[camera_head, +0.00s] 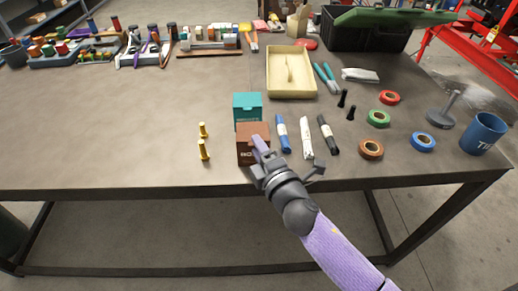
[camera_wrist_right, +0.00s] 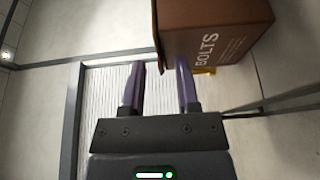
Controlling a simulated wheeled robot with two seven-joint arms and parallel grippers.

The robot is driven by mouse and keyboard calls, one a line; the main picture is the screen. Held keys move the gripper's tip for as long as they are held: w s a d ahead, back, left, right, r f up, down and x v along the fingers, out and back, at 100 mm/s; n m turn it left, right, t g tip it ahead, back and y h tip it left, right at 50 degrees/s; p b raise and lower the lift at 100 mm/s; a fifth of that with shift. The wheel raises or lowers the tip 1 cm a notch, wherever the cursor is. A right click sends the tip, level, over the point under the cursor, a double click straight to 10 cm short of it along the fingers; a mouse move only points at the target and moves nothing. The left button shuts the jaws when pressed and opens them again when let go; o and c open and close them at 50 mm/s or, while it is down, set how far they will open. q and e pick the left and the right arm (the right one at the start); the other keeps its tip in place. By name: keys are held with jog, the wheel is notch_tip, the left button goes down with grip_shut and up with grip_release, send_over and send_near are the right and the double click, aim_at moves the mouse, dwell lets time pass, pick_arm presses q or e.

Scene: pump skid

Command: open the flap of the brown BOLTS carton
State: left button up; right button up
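The brown BOLTS carton (camera_head: 246,155) stands near the front edge of the table, in front of a teal carton (camera_head: 247,103). Its top looks closed in the head view. In the right wrist view, the carton (camera_wrist_right: 225,35) fills the upper right, with its BOLTS lettering turned sideways. My right gripper (camera_head: 261,147) is at the carton's front right side and hides part of it. In the wrist view, the right gripper's (camera_wrist_right: 160,68) fingers are apart with nothing gripped. The carton's edge reaches between the fingertips; I cannot tell whether they touch. My left gripper is not in view.
Tape rolls (camera_head: 371,148) and a blue cup (camera_head: 483,133) are farther right. A cream tray (camera_head: 276,91) is behind. The table's left front is clear.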

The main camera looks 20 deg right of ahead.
grip_shut()
dwell(1.4)
